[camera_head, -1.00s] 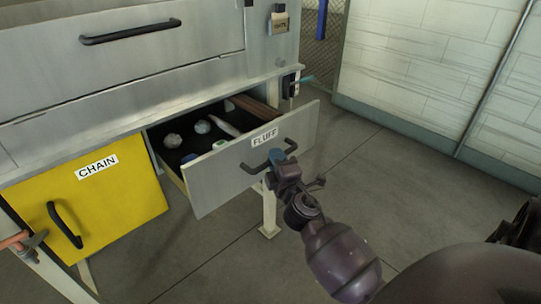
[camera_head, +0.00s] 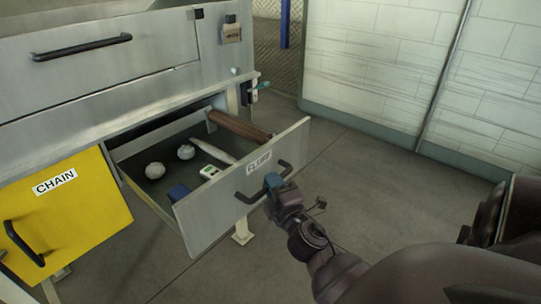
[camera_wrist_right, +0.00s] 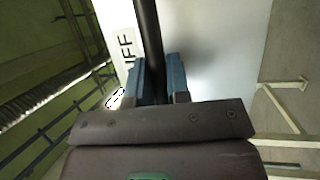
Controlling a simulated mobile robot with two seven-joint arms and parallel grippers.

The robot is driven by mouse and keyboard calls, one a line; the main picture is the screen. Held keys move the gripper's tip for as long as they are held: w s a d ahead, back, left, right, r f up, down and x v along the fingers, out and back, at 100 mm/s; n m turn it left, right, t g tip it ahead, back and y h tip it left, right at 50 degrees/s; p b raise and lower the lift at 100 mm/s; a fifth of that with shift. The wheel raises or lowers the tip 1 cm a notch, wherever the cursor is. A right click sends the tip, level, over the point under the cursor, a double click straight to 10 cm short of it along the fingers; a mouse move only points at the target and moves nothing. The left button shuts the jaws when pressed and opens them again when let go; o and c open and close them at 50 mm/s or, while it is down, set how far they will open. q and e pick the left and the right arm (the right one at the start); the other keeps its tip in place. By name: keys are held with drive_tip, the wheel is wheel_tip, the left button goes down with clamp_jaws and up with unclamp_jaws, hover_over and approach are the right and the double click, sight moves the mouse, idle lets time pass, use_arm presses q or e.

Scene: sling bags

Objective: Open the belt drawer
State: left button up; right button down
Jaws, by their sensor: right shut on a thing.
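A grey metal drawer (camera_head: 213,215) stands pulled out under the workbench. Its label reads "FLUFF" in the earlier head view. No label reading "belt" shows. My right gripper (camera_head: 273,184) is shut on the drawer's black bar handle (camera_head: 284,167). In the right wrist view, the blue fingers (camera_wrist_right: 161,80) sit on both sides of the dark handle bar (camera_wrist_right: 149,35), with the label (camera_wrist_right: 128,47) beside it. My left gripper is not in view.
A yellow drawer (camera_head: 95,210) labelled "CHAIN" is at the left, with its own black handle (camera_head: 22,243). A wide metal drawer with a long handle (camera_head: 82,47) is above. The floor to the right (camera_head: 375,180) is clear up to the wall.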

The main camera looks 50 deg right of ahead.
drive_tip(key=c, duration=1.1)
unclamp_jaws()
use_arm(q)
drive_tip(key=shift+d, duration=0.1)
